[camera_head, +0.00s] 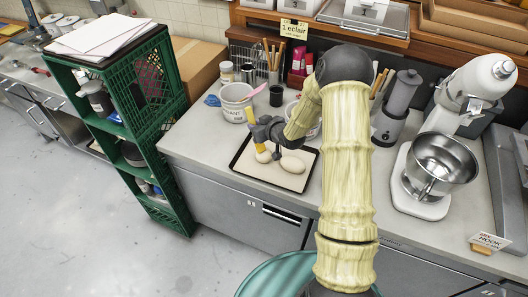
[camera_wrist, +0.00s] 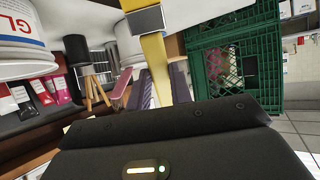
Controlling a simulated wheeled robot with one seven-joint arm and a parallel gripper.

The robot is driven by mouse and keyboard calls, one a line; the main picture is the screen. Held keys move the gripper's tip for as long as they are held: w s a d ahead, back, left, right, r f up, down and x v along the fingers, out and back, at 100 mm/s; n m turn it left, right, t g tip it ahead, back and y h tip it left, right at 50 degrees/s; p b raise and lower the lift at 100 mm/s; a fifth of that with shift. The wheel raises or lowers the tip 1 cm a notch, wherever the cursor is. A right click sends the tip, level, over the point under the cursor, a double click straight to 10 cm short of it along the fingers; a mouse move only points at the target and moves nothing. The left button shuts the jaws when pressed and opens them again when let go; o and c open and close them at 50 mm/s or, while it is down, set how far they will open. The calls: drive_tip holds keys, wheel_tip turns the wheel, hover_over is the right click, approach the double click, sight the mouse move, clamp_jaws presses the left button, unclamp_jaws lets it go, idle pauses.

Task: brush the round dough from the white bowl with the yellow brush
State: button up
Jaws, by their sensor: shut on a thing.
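My gripper (camera_head: 259,129) is shut on the yellow brush (camera_head: 256,137) above the baking tray (camera_head: 242,169). The brush points down, and its lower end overlaps the round dough (camera_head: 263,156) in the head view; I cannot tell whether they touch. In the wrist view the yellow handle (camera_wrist: 157,68) and a metal band show past my dark gripper body. An oval dough piece (camera_head: 293,164) lies to the right on the same tray. A white tub (camera_head: 236,103) with printing stands behind the tray. Another white container (camera_head: 312,128) is partly hidden by my arm; I cannot tell which is the bowl.
A green crate stack (camera_head: 140,85) with papers on top stands at the left. A stand mixer (camera_head: 435,150) and a grey grinder (camera_head: 395,105) stand to the right. A dark cup (camera_head: 276,95) and a utensil holder are behind the tray. The counter's front edge is near the tray.

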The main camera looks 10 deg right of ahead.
idle(0.4)
drive_tip(key=shift+w+d, duration=0.25)
drive_tip(key=shift+d, duration=0.25)
drive_tip(key=shift+w+d, duration=0.25)
drive_tip(key=shift+d, duration=0.2)
drive_tip(key=shift+s+a, duration=0.1)
drive_tip(key=shift+a, duration=0.1)
drive_tip(key=shift+s+a+b, duration=0.35)
drive_tip(key=shift+s+a, duration=0.05)
drive_tip(key=shift+a, duration=0.4)
drive_tip(key=shift+d, duration=0.15)
drive_tip(key=shift+w+d, duration=0.25)
drive_tip(key=shift+d, duration=0.2)
drive_tip(key=shift+w+d, duration=0.2)
drive_tip(key=shift+d, duration=0.25)
drive_tip(key=shift+a, duration=0.2)
